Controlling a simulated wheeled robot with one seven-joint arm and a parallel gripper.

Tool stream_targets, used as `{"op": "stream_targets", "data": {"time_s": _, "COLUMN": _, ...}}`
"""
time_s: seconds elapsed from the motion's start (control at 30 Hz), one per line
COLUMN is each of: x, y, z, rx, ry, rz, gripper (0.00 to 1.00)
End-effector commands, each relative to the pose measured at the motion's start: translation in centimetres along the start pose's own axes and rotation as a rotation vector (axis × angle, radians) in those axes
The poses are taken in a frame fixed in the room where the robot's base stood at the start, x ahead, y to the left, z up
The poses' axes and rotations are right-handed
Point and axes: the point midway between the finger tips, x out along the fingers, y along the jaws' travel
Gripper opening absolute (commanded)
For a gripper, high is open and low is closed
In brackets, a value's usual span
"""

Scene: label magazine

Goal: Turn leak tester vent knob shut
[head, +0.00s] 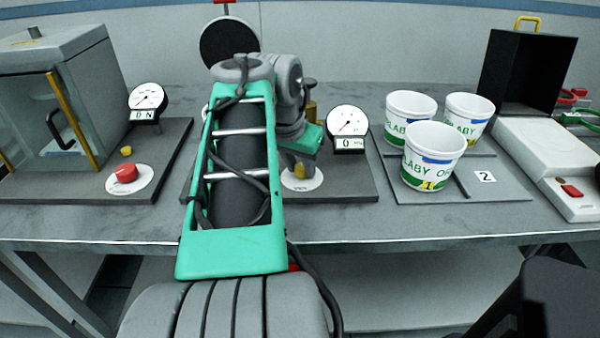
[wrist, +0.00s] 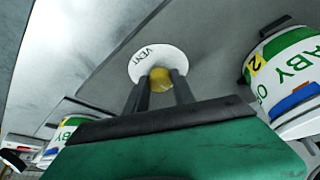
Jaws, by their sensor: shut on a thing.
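The vent knob is a small yellow knob (head: 300,171) on a white round plate (head: 314,183), on the dark base board of the leak tester (head: 345,189). In the wrist view the yellow knob (wrist: 160,76) stands on the white plate (wrist: 145,62) marked VENT. My gripper (wrist: 162,92) has one dark finger on each side of the knob and is shut on it. In the head view my gripper (head: 299,165) hides part of the knob. A gauge (head: 347,121) with a display reading 0 stands behind right of the knob. My arm hides the tester's left part.
Several printed white tubs, such as the front one (head: 433,155), stand right of the tester on a grey tray (head: 515,192). At left, another board (head: 60,188) carries a glass-doored chamber (head: 60,105), a red knob (head: 125,173) and a gauge (head: 147,99). A white device (head: 545,165) is far right.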

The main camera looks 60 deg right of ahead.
Motion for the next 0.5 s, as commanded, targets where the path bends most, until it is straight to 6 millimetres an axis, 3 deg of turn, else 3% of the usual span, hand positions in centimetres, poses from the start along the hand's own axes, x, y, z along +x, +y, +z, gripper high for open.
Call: {"op": "stream_targets", "data": {"time_s": 0.5, "x": -0.11, "y": 0.58, "z": -0.19, "rx": -0.418, "ry": -0.003, "rz": -0.174, "gripper": 0.00}}
